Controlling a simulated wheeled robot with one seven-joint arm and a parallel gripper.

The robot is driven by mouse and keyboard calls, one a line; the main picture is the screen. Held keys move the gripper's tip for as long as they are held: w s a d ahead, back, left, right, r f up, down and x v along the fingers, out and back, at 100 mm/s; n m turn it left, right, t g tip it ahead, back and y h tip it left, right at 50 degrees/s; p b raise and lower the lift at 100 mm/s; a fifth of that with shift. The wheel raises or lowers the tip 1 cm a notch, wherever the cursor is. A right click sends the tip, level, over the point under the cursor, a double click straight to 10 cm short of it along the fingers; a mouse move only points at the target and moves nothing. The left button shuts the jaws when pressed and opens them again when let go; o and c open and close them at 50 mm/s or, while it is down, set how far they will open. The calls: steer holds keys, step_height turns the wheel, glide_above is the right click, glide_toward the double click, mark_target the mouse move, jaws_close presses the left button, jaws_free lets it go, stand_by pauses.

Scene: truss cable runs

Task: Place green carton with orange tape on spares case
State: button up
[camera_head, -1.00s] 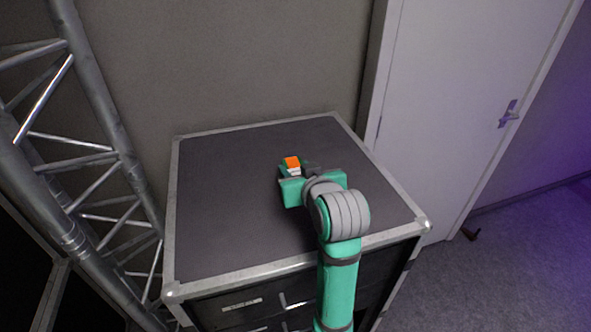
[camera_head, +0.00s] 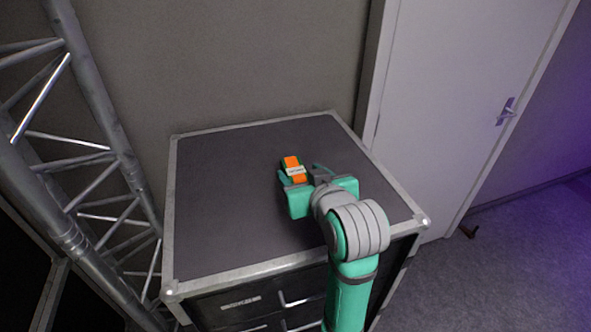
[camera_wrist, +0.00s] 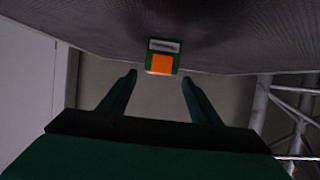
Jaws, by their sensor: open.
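The green carton with orange tape (camera_head: 292,165) stands on the dark top of the spares case (camera_head: 225,195), a little right of the middle. A white label shows on it. My gripper (camera_head: 303,174) is open just in front of the carton, low over the case top. In the wrist view the carton (camera_wrist: 162,60) lies beyond the two spread fingertips (camera_wrist: 159,74), with nothing between the fingers. The carton appears free of the gripper and rests on the case surface.
The case top has a raised metal edge (camera_head: 240,270) and wide free room left of the carton. A metal truss (camera_head: 95,130) stands to the left. A wall is behind, and a white door (camera_head: 450,100) is at the right.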

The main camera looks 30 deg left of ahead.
steer(key=v, duration=0.6)
steer(key=shift+s+d+r, duration=0.1)
steer(key=shift+s+d, duration=0.05)
